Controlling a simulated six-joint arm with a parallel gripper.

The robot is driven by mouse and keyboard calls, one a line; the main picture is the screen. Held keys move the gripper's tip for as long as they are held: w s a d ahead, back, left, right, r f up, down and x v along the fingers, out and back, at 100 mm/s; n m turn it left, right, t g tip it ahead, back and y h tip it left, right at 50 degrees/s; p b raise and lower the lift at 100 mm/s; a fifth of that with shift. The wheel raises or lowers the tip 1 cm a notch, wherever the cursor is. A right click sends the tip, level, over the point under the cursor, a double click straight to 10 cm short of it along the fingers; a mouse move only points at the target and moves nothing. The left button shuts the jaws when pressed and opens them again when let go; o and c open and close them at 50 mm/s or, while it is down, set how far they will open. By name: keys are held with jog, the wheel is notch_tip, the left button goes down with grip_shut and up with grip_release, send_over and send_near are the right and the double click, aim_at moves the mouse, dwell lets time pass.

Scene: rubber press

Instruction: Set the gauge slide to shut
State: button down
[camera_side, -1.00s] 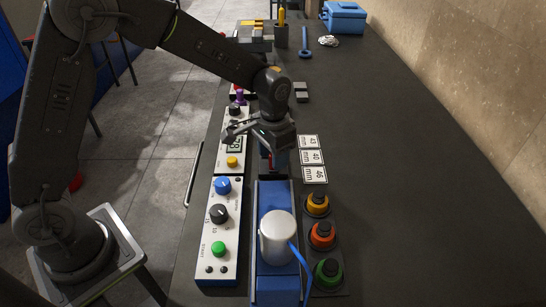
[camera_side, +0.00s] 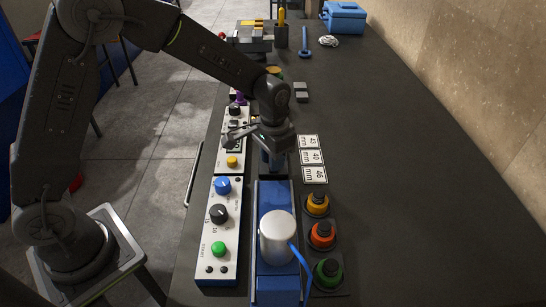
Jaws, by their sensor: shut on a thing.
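My gripper (camera_side: 268,148) is low over the bench, just beyond the blue press (camera_side: 273,190) and beside the upper white control panel (camera_side: 232,167). It is shut on what seems to be the gauge slide, which the jaws and wrist hide. I cannot make out the slide's position. A small blue part shows below the gripper, at the far end of the press. The panel's display is now mostly covered by a finger.
Number cards (camera_side: 312,157) lie right of the gripper. Orange, red and green buttons (camera_side: 322,234) stand right of the press. The lower control panel (camera_side: 218,235) with knobs is left. A blue toolbox (camera_side: 343,18) stands far back. The bench's right side is clear.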

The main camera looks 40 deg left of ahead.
jog(key=w+a, duration=0.5)
jog(key=shift+w+a, duration=0.35)
jog(key=c, duration=1)
grip_release()
jog(key=shift+o, duration=0.2)
notch_tip(320, 180, up, 14)
